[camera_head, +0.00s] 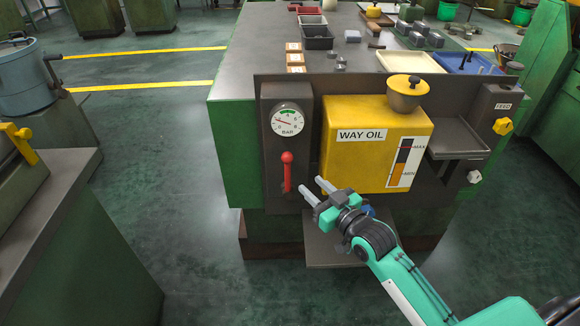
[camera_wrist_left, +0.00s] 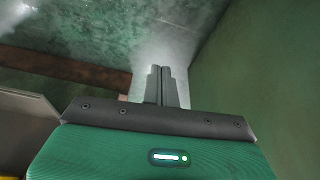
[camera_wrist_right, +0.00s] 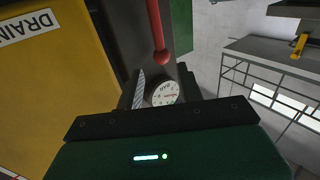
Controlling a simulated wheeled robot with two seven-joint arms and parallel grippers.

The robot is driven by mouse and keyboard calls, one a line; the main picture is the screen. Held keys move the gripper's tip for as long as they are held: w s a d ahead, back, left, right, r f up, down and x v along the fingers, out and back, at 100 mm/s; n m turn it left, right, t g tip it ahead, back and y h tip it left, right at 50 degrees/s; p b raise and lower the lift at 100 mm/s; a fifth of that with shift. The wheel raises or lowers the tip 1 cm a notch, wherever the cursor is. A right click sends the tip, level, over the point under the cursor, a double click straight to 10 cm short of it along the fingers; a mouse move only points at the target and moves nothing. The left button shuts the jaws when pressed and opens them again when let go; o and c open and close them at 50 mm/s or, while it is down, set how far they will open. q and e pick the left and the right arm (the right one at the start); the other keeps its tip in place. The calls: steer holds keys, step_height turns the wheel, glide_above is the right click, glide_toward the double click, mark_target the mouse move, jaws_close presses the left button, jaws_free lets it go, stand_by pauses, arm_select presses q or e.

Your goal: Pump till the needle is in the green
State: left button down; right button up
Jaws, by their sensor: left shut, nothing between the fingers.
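The pressure gauge (camera_head: 287,122) marked BAR sits on a dark panel, and its needle points left, outside the green band at the top of the dial. The gauge also shows in the right wrist view (camera_wrist_right: 165,93). The red pump lever (camera_head: 287,172) hangs below it; its red shaft shows in the right wrist view (camera_wrist_right: 155,28). My right gripper (camera_head: 312,187) is open and empty, a little right of the lever's lower end, apart from it. My left gripper (camera_wrist_left: 161,72) is shut and empty, out of the head view.
A yellow knob (camera_head: 503,126) is at the far right. Trays and small parts cover the bench top (camera_head: 260,50).

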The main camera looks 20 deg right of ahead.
mark_target(289, 165)
steer(key=x, duration=1)
steer(key=shift+w+f, duration=0.1)
steer(key=shift+w, duration=0.1)
steer(key=shift+c, duration=0.5)
jaws_close()
